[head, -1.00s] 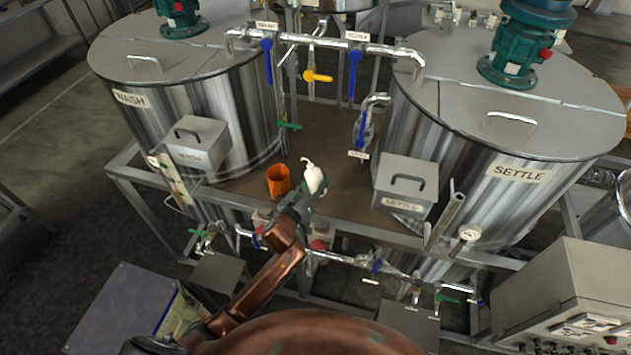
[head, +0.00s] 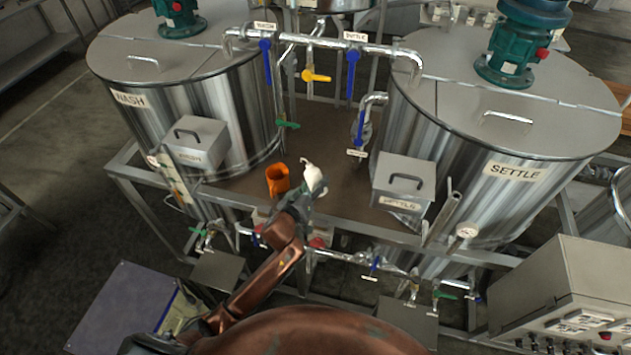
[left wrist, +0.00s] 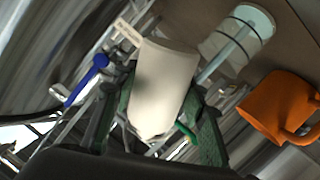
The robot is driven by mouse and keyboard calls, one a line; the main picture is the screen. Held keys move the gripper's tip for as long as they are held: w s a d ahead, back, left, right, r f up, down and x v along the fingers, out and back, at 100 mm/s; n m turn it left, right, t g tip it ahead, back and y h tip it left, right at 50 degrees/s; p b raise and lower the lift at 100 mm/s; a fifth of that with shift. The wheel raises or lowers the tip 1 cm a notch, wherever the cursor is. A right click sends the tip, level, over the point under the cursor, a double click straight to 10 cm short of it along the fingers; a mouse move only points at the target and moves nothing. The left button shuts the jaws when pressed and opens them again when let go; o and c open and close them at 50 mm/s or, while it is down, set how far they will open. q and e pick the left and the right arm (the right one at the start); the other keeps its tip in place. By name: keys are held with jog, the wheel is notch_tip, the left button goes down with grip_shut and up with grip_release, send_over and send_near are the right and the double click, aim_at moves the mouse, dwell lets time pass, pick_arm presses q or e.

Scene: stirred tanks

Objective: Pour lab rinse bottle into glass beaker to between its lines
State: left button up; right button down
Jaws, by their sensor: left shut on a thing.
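The white lab rinse bottle (head: 315,178) is held in my left gripper (head: 297,202) above the brown deck between the two tanks. In the left wrist view, the bottle (left wrist: 163,88) fills the space between the green fingers of my left gripper (left wrist: 160,112), which is shut on it. The clear glass beaker (left wrist: 232,38) shows there beyond the bottle at upper right, with two dark lines around it. It stands apart from the bottle. I cannot make out the beaker in the head view, nor any liquid level. My right gripper is not in view.
An orange mug (head: 278,180) stands just left of the bottle; it also shows in the left wrist view (left wrist: 282,106). The WASH tank (head: 215,115) and SETTLE tank (head: 470,150) flank the deck. Pipes with blue-handled valves (head: 352,72) cross behind. A grey box (head: 403,185) stands at right.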

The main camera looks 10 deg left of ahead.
pick_arm(q)
jog(key=shift+s+d+f+n+g+h+p, duration=0.2)
jog(key=shift+s+d+n+g+h+p, duration=0.25)
jog(key=shift+n+p, duration=0.5)
dwell(0.8)
jog(key=shift+s+d+f+n+g+h+p, duration=0.25)
jog(key=shift+d+f+n+g+p, duration=0.2)
jog(key=shift+n+g, duration=0.35)
dwell(0.4)
jog(key=shift+d+f+n+p, duration=0.15)
jog(key=shift+n+p, duration=0.2)
jog(key=shift+p, duration=0.6)
dwell(0.6)
